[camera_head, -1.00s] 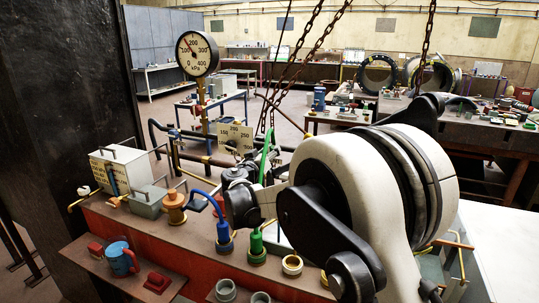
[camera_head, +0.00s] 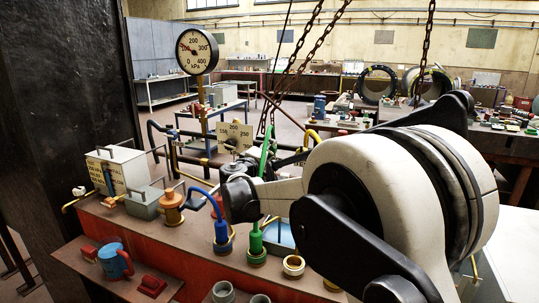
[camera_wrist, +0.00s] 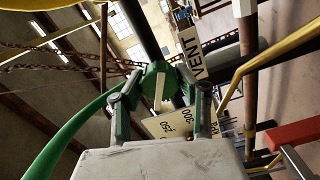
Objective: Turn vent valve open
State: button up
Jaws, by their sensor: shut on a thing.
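In the wrist view, my gripper (camera_wrist: 163,98) is shut around a green, many-sided knob (camera_wrist: 155,76) with a pale pointer-like piece at its middle. A "VENT" label (camera_wrist: 193,55) is close beside it. A green hose (camera_wrist: 62,132) curves up from the lower left toward the knob; whether they join is unclear. In the head view, the green hose (camera_head: 265,152) stands near my dark wrist joint, and my fingers and the knob are hidden or too small to tell.
A pressure gauge (camera_head: 197,51) stands at left, its needle toward the upper left. A number plate (camera_head: 235,136) is near my wrist. A blue hose (camera_head: 208,200), green plug (camera_head: 257,242) and orange fitting (camera_head: 172,207) crowd the bench. Chains (camera_head: 311,45) hang above. A red handle (camera_wrist: 290,135) is at right.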

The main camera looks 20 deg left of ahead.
jog(key=n+b, duration=0.1)
jog(key=n, duration=0.4)
jog(key=shift+n, duration=0.4)
dwell(0.4)
jog(key=o, duration=1.2)
jog(key=s, duration=1.2)
jog(key=shift+a, duration=0.25)
